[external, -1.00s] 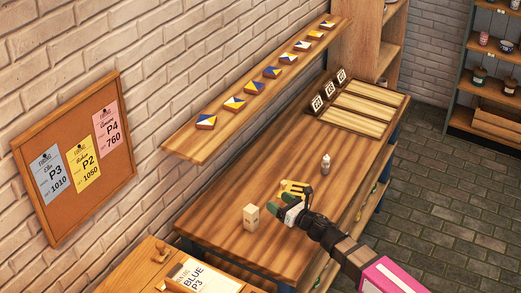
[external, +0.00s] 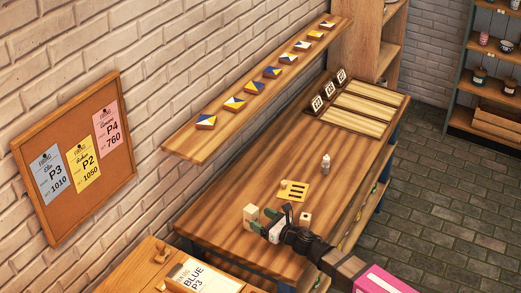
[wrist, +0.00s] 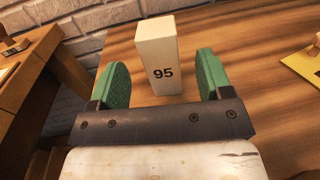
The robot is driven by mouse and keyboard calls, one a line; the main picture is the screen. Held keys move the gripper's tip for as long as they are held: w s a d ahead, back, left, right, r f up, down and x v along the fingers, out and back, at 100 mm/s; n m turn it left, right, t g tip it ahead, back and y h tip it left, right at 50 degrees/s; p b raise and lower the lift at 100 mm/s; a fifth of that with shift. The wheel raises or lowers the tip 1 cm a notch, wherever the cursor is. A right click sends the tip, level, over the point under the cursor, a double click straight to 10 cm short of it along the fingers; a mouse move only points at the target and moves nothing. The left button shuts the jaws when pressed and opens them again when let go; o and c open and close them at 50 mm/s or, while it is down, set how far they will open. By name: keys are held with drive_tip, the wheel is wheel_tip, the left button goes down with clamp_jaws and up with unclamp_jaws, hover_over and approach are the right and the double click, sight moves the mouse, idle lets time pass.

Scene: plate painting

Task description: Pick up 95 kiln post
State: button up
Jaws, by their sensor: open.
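The kiln post (external: 250,216) is a pale, upright block standing on the wooden workbench. In the wrist view the post (wrist: 158,50) shows a black "95" on the face toward me. My gripper (external: 267,222) is close to it on the right in the external view. In the wrist view its two green fingers (wrist: 162,75) are spread, with the post between and a little beyond them; gaps show on both sides. The fingers do not appear to touch it. The post's base is partly hidden by my gripper in the external view.
A yellow slotted plate (external: 293,190) lies behind my gripper, and a smaller pale block (external: 305,219) stands right beside my arm. A small white bottle (external: 326,161) stands farther back. A rack (external: 355,106) with numbered cards is at the bench's far end. A tile shelf (external: 270,93) hangs above.

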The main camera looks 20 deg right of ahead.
sight(256, 215)
drive_tip(key=x, duration=0.5)
drive_tip(key=shift+a+r, duration=0.1)
drive_tip(key=shift+r, duration=0.2)
drive_tip(key=c, duration=1.2)
drive_tip(key=shift+r, duration=0.1)
